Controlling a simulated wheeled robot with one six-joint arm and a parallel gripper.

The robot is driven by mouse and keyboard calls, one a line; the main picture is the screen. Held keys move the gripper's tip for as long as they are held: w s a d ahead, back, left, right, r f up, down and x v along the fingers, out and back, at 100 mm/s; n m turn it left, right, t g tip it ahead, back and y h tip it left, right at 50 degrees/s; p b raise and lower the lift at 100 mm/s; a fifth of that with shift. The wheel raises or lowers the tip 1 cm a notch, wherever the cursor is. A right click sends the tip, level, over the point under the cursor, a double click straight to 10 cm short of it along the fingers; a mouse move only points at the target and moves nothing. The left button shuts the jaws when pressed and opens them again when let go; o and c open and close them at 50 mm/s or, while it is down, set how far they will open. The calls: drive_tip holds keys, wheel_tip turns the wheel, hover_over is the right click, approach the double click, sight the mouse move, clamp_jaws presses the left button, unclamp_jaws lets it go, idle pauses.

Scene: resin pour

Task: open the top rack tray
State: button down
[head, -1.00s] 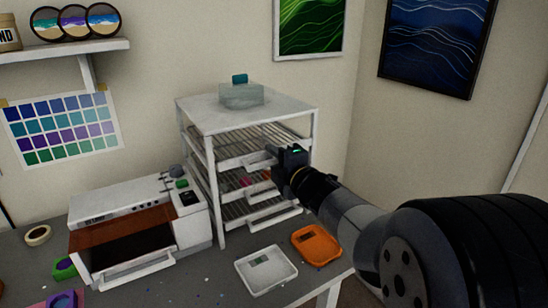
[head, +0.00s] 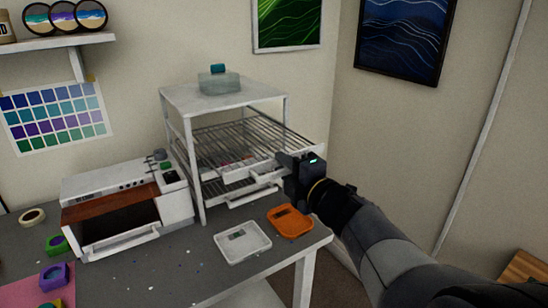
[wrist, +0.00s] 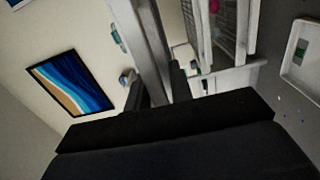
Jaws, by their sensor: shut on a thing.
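The white rack (head: 184,150) stands at the back right of the bench. Its top tray (head: 238,138), a wire grid with a pale front, is slid far out toward the right and front. My gripper (head: 281,163) is at the tray's front, shut on its handle. In the wrist view, a pale bar (wrist: 150,45) runs between the dark fingers of my gripper (wrist: 158,88). The exact contact is partly hidden by the dark gripper body. Lower trays sit beneath the top one, and small coloured pieces show inside the rack.
A clear box with a teal knob (head: 218,83) stands on the rack. A white machine (head: 125,208) with a brown panel stands left. The bench ends right of the scales.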

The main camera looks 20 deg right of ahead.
drive_tip(key=shift+s+d+r, duration=0.15)
drive_tip(key=shift+s, duration=0.35)
drive_tip(key=c, duration=1.4)
unclamp_jaws()
drive_tip(key=shift+c, duration=0.2)
drive_tip(key=p+v, duration=0.3)
drive_tip(key=v, duration=0.7)
drive_tip(key=shift+s+d, duration=0.15)
drive_tip(key=shift+s, duration=0.25)
drive_tip(key=shift+w, duration=0.15)
drive_tip(key=b+x, duration=0.3)
drive_tip(key=x, duration=0.8)
